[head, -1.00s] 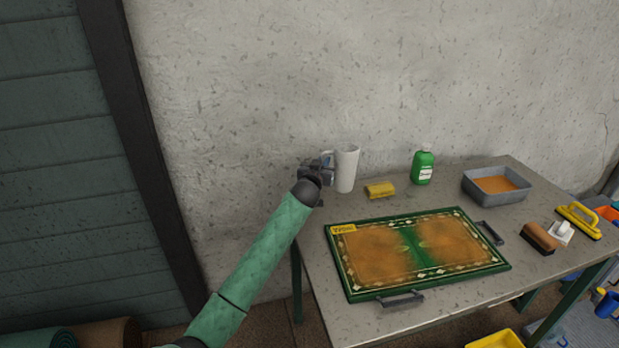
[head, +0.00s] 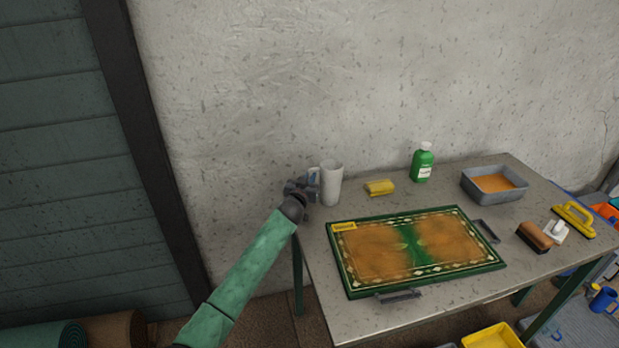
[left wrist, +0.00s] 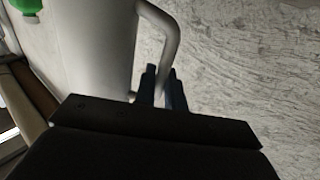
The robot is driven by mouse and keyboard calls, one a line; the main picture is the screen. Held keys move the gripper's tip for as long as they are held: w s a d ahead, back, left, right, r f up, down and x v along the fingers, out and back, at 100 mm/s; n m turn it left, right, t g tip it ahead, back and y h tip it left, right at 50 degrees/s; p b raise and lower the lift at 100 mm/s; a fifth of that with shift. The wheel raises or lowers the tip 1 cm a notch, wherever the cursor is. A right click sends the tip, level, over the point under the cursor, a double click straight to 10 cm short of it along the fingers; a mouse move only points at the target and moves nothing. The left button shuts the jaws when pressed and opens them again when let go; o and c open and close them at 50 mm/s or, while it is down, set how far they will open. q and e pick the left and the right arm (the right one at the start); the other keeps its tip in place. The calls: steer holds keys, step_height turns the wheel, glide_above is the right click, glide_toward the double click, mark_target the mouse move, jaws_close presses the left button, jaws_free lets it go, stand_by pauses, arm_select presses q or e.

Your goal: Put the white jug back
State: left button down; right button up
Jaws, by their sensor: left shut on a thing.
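The white jug (head: 332,183) stands upright at the back left corner of the table, in the head view. My left gripper (head: 311,187) is at its left side, shut on the jug's handle. In the left wrist view the jug's body (left wrist: 95,45) fills the upper left, and the handle (left wrist: 172,45) runs down between the dark fingers (left wrist: 160,88). I cannot tell whether the jug's base touches the table top. My right gripper is not in view.
The wall stands close behind the jug.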

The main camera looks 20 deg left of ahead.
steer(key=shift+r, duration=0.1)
arm_select(q)
steer(key=c, duration=1.5)
jaws_free()
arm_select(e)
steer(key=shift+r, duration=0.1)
arm_select(q)
steer(key=shift+r, duration=0.1)
steer(key=shift+s+b, duration=1.8)
steer(key=shift+s, duration=4.25)
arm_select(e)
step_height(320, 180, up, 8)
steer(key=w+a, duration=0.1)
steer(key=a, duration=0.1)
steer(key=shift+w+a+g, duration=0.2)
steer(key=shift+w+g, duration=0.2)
